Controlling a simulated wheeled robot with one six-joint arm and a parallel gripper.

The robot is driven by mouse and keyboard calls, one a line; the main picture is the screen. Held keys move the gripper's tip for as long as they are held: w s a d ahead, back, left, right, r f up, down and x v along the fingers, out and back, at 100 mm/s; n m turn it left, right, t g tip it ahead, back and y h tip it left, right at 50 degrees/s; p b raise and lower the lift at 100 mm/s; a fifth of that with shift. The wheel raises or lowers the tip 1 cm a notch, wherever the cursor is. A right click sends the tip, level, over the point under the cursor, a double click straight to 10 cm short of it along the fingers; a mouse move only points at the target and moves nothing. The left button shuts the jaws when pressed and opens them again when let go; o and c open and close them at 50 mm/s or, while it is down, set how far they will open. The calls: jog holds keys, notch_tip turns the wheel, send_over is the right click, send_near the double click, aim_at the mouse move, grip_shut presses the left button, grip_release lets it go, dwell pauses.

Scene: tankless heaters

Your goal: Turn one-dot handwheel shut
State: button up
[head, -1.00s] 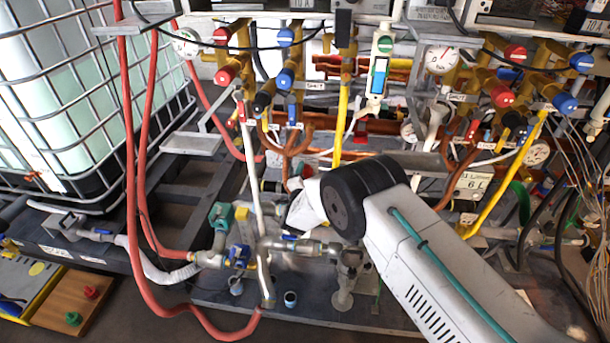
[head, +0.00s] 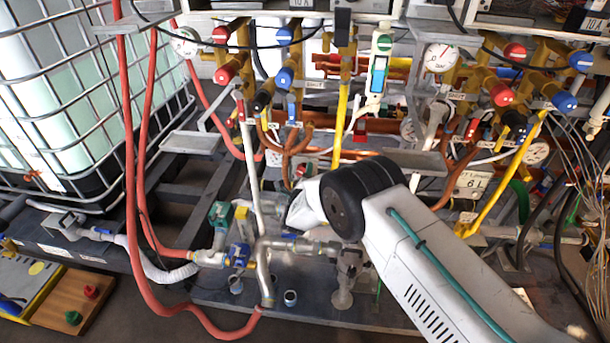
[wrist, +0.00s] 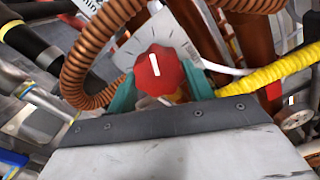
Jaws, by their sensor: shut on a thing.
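A red lobed handwheel (wrist: 157,70) with a white line on its face is in the upper middle of the wrist view. It sits in front of a pale grey plate (wrist: 178,36). I cannot make out a dot mark on the wheel or plate. My gripper (wrist: 160,82) has one teal finger on each side of the wheel and is shut on it. In the head view, my white wrist (head: 304,204) is among the pipes at the middle. My fingers and the held wheel cannot be made out there.
A ribbed brown hose (wrist: 84,62) curves close on the left of the wheel, and a yellow hose (wrist: 268,82) lies on the right. In the head view, a pale upright pipe (head: 252,190) stands left of my wrist. Red hoses (head: 133,200) hang farther left.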

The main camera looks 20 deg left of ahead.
jog(key=m, duration=1.2)
jog(key=shift+s+a+f, duration=0.1)
jog(key=shift+a+f, duration=0.15)
dwell(0.5)
jog(key=o, duration=0.7)
jog(key=v, duration=0.7)
jog(key=shift+s, duration=0.4)
